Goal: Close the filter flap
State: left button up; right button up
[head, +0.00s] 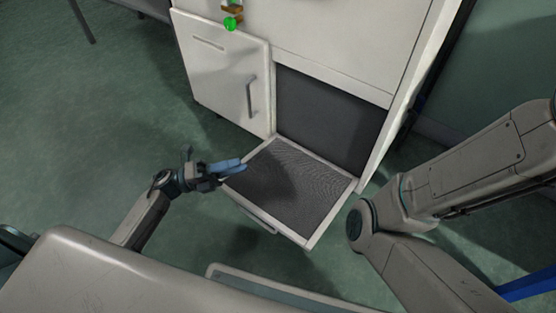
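The filter flap (312,198) hangs open at the bottom of the white cabinet. It is a light frame around a dark mesh panel, lowered outward from the dark opening (325,118). My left gripper (243,166) is at the flap's left edge, with its blue fingers close together and seemingly shut. Its fingertips overlap the flap's left rim in the head view; I cannot tell whether they touch it. Nothing shows between the fingers. My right arm comes in at the right, but its gripper is out of view.
A closed white door (225,75) with a grey handle (251,97) is left of the opening. A green knob (231,24) shows above it. Green floor (110,120) is clear to the left of the cabinet.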

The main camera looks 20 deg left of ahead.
pick_arm(q)
jog(key=b+x, duration=0.3)
jog(key=x, duration=0.7)
jog(key=shift+w+d+r, duration=0.15)
jog(key=shift+d, duration=0.2)
grip_shut()
dwell(0.9)
grip_release()
